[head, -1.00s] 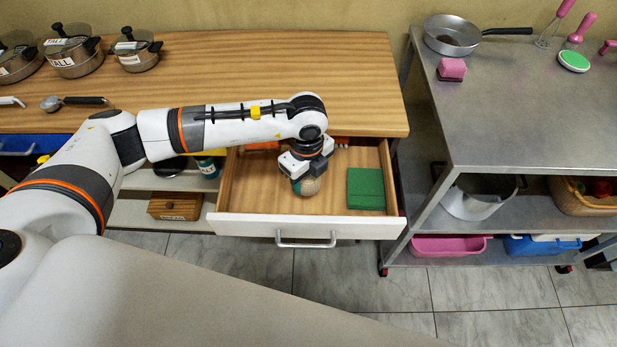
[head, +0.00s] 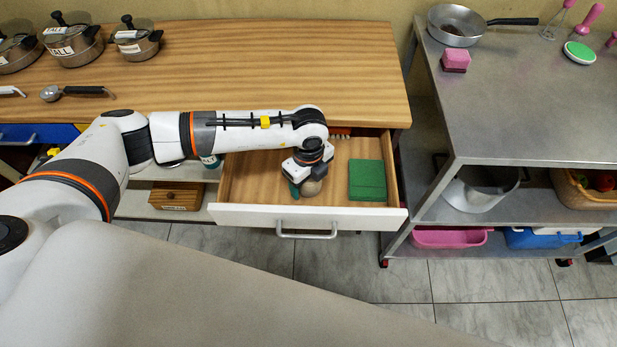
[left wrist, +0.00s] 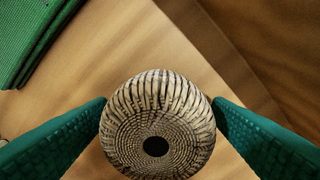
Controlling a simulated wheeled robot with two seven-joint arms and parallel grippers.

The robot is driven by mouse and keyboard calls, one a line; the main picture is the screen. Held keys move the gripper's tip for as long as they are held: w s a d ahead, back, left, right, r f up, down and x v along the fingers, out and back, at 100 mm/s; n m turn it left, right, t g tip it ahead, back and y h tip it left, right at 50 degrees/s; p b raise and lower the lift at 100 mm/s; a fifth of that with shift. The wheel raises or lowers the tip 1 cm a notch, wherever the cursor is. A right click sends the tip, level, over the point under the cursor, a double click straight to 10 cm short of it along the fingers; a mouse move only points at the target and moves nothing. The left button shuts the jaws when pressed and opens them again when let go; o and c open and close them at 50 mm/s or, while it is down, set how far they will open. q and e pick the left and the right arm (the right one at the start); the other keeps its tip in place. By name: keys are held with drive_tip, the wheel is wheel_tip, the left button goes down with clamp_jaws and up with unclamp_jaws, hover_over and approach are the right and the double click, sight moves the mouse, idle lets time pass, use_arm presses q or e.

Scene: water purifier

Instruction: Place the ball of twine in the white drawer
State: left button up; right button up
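The ball of twine (head: 312,187) is a round beige and dark ball inside the open white drawer (head: 255,215). In the left wrist view the ball (left wrist: 157,125) sits centred between the teal fingers of my left gripper (left wrist: 160,105), which meet its two sides. In the head view my left gripper (head: 303,182) points down into the drawer, with one teal finger on the ball's left. Whether the ball touches the drawer floor cannot be told. My right gripper is not in view.
A green block (head: 367,180) lies in the drawer to the right of the ball; its edge also shows in the left wrist view (left wrist: 32,35). The wooden worktop (head: 250,75) overhangs the drawer's back. A metal cart (head: 530,110) stands to the right.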

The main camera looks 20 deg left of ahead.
use_arm(q)
drive_tip(key=shift+r, duration=0.1)
drive_tip(key=shift+r, duration=0.25)
wheel_tip(320, 180, up, 12)
drive_tip(key=shift+f, duration=0.15)
idle(1.3)
